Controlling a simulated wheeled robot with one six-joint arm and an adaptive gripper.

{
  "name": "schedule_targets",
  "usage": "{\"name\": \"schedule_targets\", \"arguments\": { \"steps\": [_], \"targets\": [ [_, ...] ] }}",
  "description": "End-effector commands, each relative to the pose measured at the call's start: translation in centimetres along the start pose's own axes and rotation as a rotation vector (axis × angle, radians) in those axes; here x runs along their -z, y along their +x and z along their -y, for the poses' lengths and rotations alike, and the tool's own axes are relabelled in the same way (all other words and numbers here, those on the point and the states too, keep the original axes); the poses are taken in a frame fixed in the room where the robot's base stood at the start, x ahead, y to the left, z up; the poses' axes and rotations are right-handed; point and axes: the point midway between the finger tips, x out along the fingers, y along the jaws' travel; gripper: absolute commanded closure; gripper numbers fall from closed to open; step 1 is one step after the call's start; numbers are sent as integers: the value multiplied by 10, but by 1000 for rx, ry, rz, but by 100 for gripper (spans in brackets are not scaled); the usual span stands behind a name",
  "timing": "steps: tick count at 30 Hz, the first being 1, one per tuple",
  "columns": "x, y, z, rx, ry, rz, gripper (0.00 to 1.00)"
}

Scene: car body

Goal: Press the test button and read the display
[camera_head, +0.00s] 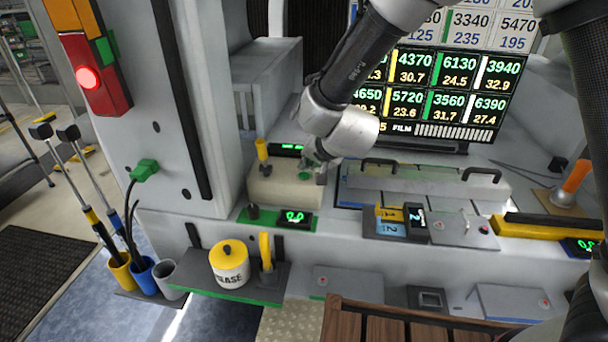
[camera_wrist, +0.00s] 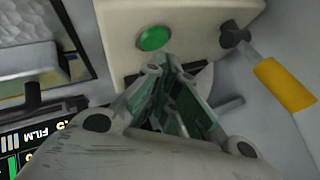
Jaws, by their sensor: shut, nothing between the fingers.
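A beige box (camera_head: 275,188) stands on the light grey machine body, with a round green button (camera_head: 305,176) on it. In the wrist view the green button (camera_wrist: 153,38) sits on the box's face, just beyond my fingertips. A small dark display (camera_head: 288,148) with green characters, too small to read, shows behind the box. Another small display (camera_head: 295,217) below the box seems to read 0.0. My gripper (camera_head: 316,166) is shut and empty beside the button; in the wrist view its fingertips (camera_wrist: 168,70) look close to it. I cannot tell whether they touch it.
A yellow-handled lever (camera_head: 262,150) stands at the box's left. A large number screen (camera_head: 440,95) is behind my arm. A clear-covered tray with black handles (camera_head: 425,180) lies to the right. A grease pot (camera_head: 229,264) stands on the lower shelf. A red lamp (camera_head: 88,78) glows upper left.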

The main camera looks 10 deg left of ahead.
Motion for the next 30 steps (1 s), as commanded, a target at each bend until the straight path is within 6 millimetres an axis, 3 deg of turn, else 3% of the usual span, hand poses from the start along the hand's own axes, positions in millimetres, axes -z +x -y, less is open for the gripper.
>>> {"name": "schedule_targets", "arguments": {
  "steps": [30],
  "targets": [
    [-6,7,-5,-1,-1,1,100]
  ]
}}
